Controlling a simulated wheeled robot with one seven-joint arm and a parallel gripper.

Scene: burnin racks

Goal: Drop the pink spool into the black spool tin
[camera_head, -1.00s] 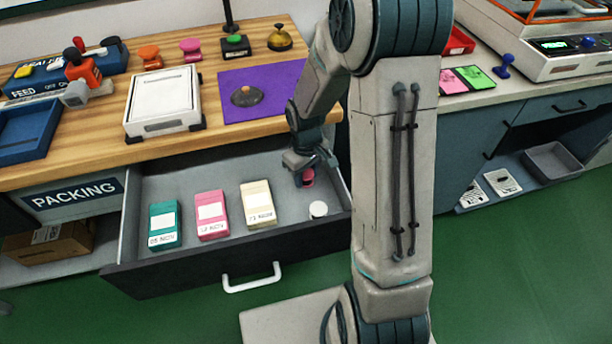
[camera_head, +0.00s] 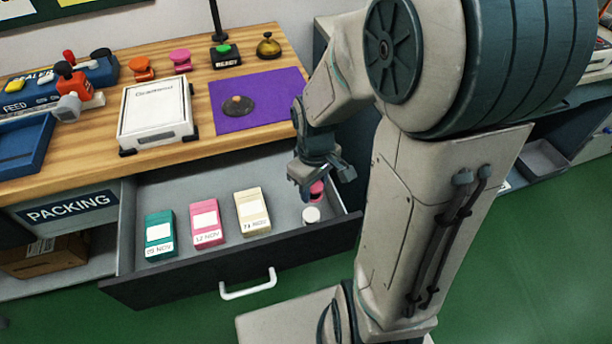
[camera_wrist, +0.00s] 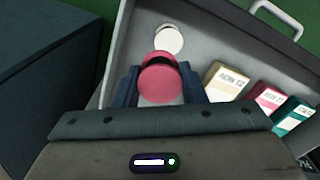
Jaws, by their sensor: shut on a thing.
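The pink spool (camera_head: 317,191) is in my gripper (camera_head: 314,190), over the right end of the open drawer. In the wrist view the pink spool (camera_wrist: 160,79) sits between the two blue fingers, which are shut on it. I cannot tell exactly how far it is above the drawer floor. A small white-topped round thing (camera_head: 311,215) stands in the drawer just in front of the spool. It also shows in the wrist view (camera_wrist: 169,39). I cannot make out a black spool tin for certain in these views.
The drawer (camera_head: 190,264) holds a teal box (camera_head: 159,234), a pink box (camera_head: 206,222) and a cream box (camera_head: 252,211). On the wooden bench above stand a white scale (camera_head: 157,112), a purple mat (camera_head: 262,97) with a dark lid-like disc (camera_head: 238,105), and a bell (camera_head: 268,46).

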